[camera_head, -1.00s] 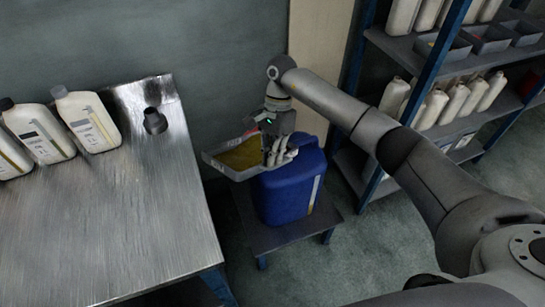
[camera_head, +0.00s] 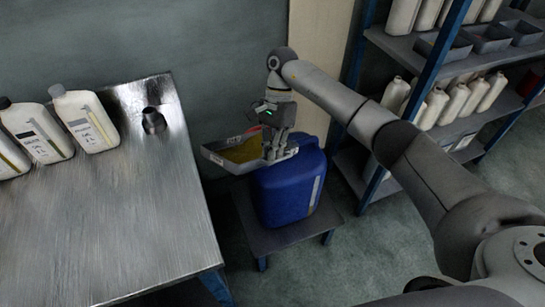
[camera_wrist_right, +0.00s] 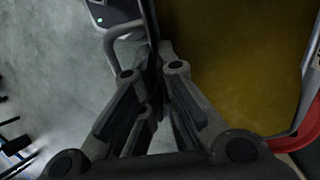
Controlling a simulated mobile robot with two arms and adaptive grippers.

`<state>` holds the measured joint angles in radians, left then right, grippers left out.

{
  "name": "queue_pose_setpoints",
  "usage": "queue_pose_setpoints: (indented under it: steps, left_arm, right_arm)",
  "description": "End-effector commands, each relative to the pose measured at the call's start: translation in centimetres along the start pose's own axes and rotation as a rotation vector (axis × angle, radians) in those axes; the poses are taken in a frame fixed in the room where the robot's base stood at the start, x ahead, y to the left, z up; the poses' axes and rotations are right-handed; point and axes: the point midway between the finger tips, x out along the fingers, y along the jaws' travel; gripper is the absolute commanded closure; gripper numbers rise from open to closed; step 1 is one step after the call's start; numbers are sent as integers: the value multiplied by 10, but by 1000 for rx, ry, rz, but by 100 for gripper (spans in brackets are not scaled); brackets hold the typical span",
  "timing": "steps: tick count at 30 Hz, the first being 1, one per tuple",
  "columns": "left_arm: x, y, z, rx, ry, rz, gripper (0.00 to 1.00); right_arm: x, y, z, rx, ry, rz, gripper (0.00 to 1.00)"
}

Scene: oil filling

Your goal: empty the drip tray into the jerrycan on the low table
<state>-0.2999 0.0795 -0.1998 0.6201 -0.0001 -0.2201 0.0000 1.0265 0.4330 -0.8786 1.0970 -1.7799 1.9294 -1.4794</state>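The drip tray (camera_head: 216,158) is a shallow grey tray with yellow-brown oil in it. It is held in the air over the left top part of the blue jerrycan (camera_head: 286,195), tilted a little. My right gripper (camera_head: 275,155) is shut on the tray's near right side, its fingers pinching the wall. In the right wrist view my right gripper (camera_wrist_right: 160,80) closes on the tray wall, with the oil (camera_wrist_right: 225,70) filling the right side. The jerrycan stands upright on the low table (camera_head: 285,238). Its opening is hidden behind the gripper and tray. My left gripper is not in view.
A metal workbench (camera_head: 110,220) at the left carries several white oil bottles (camera_head: 85,120) and a dark funnel-like piece (camera_head: 153,121). A blue-framed shelf (camera_head: 430,60) with bottles and grey bins stands at the right. The wall is close behind the jerrycan.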

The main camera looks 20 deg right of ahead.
Motion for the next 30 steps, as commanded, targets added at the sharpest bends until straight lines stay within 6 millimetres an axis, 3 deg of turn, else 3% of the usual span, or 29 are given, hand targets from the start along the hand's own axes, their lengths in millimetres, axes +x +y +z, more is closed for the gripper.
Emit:
queue_pose_setpoints:
  steps: [15,30]
  left_arm:
    - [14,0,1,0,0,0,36]
    - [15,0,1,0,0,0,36]
  right_arm:
    - [-18,-1,0,0,-83,54,100]
    - [-21,-1,0,-1,-94,61,100]
